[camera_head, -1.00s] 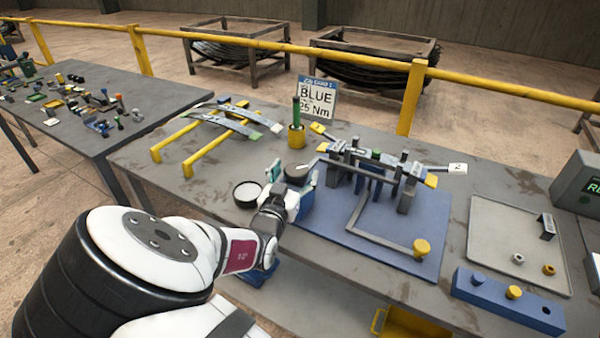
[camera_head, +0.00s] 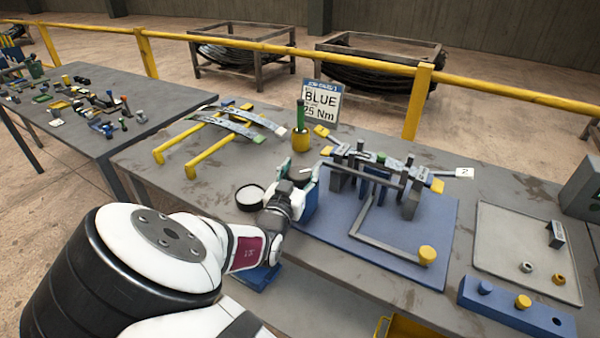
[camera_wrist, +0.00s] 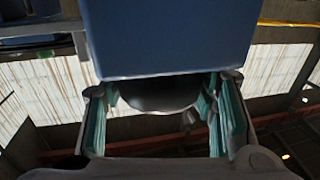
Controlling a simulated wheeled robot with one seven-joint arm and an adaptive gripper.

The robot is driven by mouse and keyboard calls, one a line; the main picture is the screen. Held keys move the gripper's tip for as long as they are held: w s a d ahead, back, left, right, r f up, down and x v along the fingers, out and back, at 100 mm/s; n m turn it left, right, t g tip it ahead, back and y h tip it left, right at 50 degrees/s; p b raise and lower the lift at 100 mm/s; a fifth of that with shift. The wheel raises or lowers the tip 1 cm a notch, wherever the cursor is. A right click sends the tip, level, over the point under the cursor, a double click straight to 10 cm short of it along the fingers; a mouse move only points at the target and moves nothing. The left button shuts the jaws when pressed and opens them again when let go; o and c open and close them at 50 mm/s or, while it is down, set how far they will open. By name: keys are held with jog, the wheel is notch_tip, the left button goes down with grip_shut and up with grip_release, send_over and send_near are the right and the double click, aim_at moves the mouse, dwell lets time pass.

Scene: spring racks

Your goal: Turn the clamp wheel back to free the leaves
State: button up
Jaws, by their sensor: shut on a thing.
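The clamp wheel (camera_wrist: 160,97) is a dark round disc, seen between the two teal-padded fingers in the wrist view. My gripper (camera_wrist: 162,92) is shut on it; in the head view my gripper (camera_head: 299,183) sits at the left end of the clamp fixture and hides most of the wheel. The leaves (camera_head: 392,165) lie clamped between grey posts on the blue base plate (camera_head: 335,228), with a tag marked 2 at their right end. A blue block (camera_wrist: 165,35) is close above the wheel in the wrist view.
A bent bar with a yellow knob (camera_head: 427,255) lies across the base plate. Loose leaves rest on yellow rails (camera_head: 190,160). A yellow cup (camera_head: 300,140), a sign reading BLUE 25 Nm (camera_head: 321,103) and a round dish (camera_head: 249,197) stand near. A grey tray (camera_head: 500,262) is at right.

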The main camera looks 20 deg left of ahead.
jog(key=shift+d+y, duration=0.1)
jog(key=shift+y, duration=0.2)
jog(key=shift+w+n+g+y, duration=0.1)
jog(key=shift+n+g+y, duration=0.6)
jog(key=shift+n+y, duration=1.3)
jog(key=n+g+y, duration=0.1)
jog(key=y, duration=0.1)
jog(key=n+g+y+b, duration=0.1)
jog(key=y, duration=0.1)
jog(key=shift+w+n+g+y, duration=0.1)
jog(key=shift+n+g+y, duration=0.2)
jog(key=shift+y, duration=0.1)
jog(key=n+g+y+b, duration=0.2)
jog(key=g+y, duration=0.1)
jog(key=shift+n+b, duration=0.35)
jog(key=shift+n, duration=0.05)
jog(key=shift+a+r+n+g+y+b, duration=0.1)
jog(key=shift+a+n+g+y+b, duration=0.1)
jog(key=shift+n+g+y+b, duration=0.55)
jog(key=shift+s+g, duration=0.25)
jog(key=shift+g, duration=0.2)
jog(key=o, duration=1.2)
